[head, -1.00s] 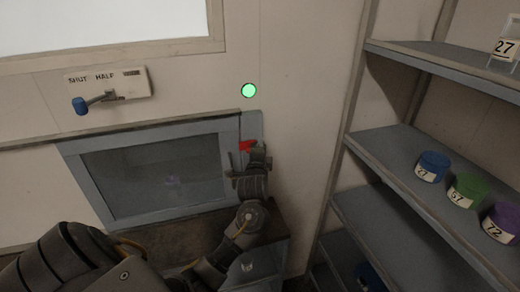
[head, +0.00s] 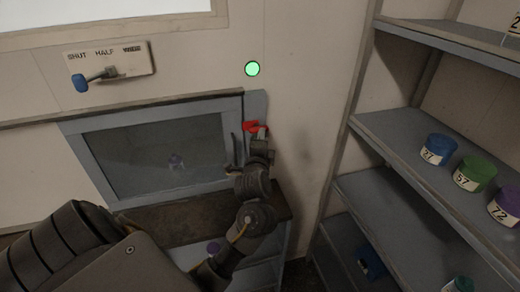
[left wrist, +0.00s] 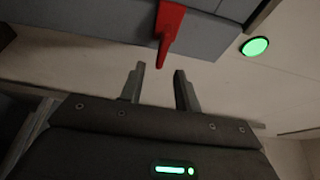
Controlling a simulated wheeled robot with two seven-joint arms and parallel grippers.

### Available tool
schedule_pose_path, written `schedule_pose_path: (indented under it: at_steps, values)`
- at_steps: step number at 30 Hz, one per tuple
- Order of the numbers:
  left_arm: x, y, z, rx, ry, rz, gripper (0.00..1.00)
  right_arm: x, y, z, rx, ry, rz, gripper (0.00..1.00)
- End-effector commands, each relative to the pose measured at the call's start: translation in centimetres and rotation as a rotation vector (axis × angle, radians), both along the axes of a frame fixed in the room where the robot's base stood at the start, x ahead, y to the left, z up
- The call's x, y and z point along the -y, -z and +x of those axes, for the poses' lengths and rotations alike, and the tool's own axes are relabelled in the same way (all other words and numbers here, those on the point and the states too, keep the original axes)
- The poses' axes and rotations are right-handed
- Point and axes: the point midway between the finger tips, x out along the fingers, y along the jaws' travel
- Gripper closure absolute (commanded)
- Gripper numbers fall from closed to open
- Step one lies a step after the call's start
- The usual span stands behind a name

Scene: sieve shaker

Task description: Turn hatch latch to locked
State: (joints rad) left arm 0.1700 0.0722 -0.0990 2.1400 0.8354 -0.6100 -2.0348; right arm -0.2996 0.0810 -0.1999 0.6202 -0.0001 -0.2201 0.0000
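The hatch (head: 150,160) is a grey-framed window low on the wall, and its panel looks closed. Its red latch (head: 256,127) is at the upper right of the frame, below a lit green lamp (head: 252,69). My left gripper (head: 255,144) is just below the latch. In the left wrist view the latch handle (left wrist: 171,35) points towards the gripper, just beyond the open fingertips (left wrist: 159,68), with nothing between them. Contact does not show there. My right gripper is not in view.
A blue-knobbed lever (head: 95,77) with a SHUT/HALF label plate is above the hatch. A brown ledge (head: 175,217) runs under the hatch. Shelves (head: 390,135) with blue, green and purple numbered jars stand at the right. Bare wall lies between hatch and shelves.

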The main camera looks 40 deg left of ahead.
Motion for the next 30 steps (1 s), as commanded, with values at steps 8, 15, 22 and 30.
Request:
schedule_pose_path:
  at_steps: [8, 15, 22, 30]
  values:
    - [2.0, 0.0, -3.1, 0.0, 0.0, -0.002, 0.67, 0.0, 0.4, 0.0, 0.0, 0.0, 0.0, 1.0]
    - [2.2, -0.1, -3.5, -0.001, -0.001, 0.001, 0.67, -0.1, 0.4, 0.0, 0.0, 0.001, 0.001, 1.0]
    - [2.2, -0.1, -3.5, -0.001, -0.001, 0.001, 0.67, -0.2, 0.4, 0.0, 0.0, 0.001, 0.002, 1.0]
    - [2.6, 0.6, -3.6, -0.001, 0.025, -0.034, 0.67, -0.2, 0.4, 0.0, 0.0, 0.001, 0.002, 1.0]
